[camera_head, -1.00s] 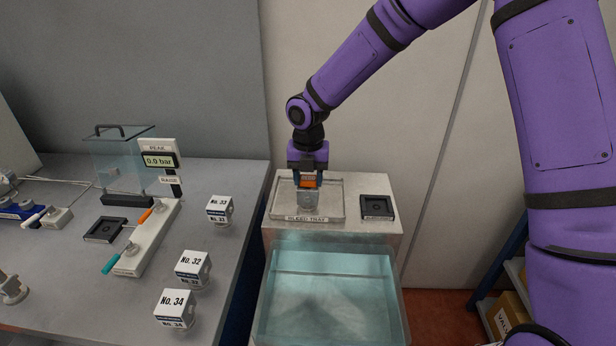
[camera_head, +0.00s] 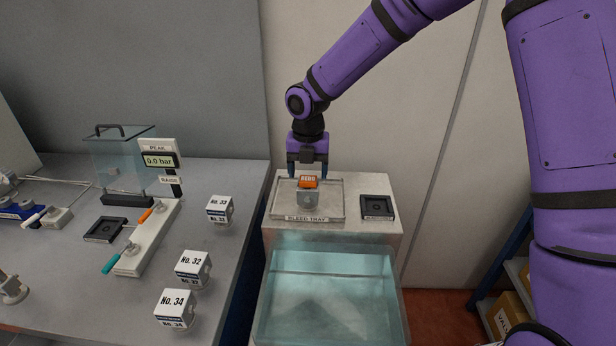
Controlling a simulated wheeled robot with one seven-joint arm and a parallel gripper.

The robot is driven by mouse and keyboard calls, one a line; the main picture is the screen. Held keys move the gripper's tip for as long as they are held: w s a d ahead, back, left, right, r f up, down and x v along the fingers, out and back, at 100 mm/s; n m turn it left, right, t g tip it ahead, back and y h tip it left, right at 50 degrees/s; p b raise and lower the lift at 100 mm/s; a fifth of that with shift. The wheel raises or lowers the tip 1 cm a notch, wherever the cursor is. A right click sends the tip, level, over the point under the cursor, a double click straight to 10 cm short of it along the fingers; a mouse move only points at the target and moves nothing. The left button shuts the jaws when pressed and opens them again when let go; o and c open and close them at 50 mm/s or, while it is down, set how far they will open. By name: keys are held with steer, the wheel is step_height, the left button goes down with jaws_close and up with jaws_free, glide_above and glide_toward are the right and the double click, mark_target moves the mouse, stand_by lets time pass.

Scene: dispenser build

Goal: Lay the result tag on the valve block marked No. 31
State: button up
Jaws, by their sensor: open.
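An orange tag (camera_head: 308,182) with white lettering, which seems to read REDO, lies on top of a small grey block (camera_head: 308,199). The block stands in the bleed tray (camera_head: 336,211). No number can be read on this block, so I cannot tell from the picture whether it is No. 31. My gripper (camera_head: 307,171) is open and empty just above and behind the tag, its two fingers apart on either side.
White blocks No. 33 (camera_head: 219,210), No. 32 (camera_head: 192,268) and No. 34 (camera_head: 175,309) stand on the left bench. A black fixture (camera_head: 376,207) sits right of the tray. A clear water tank (camera_head: 330,300) stands in front.

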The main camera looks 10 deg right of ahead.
mark_target(309, 181)
step_height(309, 181, up, 10)
stand_by(0.3)
steer(key=s+d+r+m+t+h, duration=0.2)
steer(key=s+d+r+m+t, duration=0.1)
steer(key=s+d+r+m, duration=1.25)
steer(key=s+d+m+t+y, duration=0.1)
steer(key=s+d+m, duration=0.2)
steer(key=s+m, duration=0.5)
steer(key=s+d+f+m+t+y, duration=0.1)
steer(key=s+d+m, duration=0.2)
steer(key=s+m, duration=0.5)
steer(key=shift+s+d+f+m, duration=0.25)
steer(key=shift+d+m, duration=0.15)
steer(key=shift+m, duration=0.75)
steer(key=shift+w, duration=0.1)
steer(key=shift+c, duration=0.4)
